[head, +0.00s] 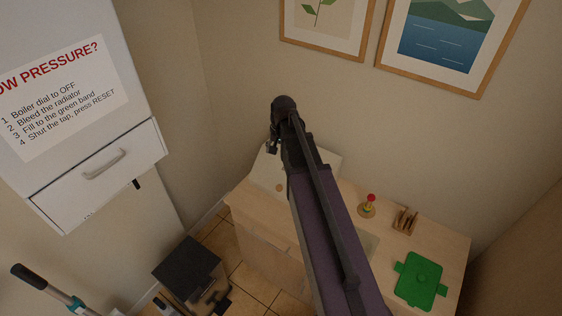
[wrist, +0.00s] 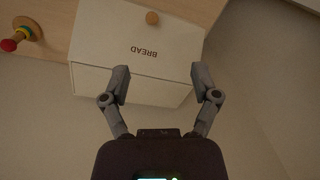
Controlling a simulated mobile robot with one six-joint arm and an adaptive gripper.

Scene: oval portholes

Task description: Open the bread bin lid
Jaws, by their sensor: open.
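The cream bread bin (head: 266,176) stands at the back left corner of the counter in the head view, partly hidden behind my arm. In the wrist view the bread bin (wrist: 110,40) appears upside down, with the word BREAD and a round wooden knob (wrist: 152,17) on its lettered face. The lid looks shut. My gripper (wrist: 158,72) is open and empty, its two fingers spread over the bin's near edge, away from the knob. Whether the fingers touch the bin is unclear. In the head view my gripper (head: 272,147) shows small and dark above the bin.
A ring stacker with a red top (head: 370,200), a wooden rack (head: 404,221) and a green lidded dish (head: 420,280) stand on the wooden counter (head: 450,240), right of my arm. Walls close in behind the bin. A dark box (head: 187,262) stands at lower left.

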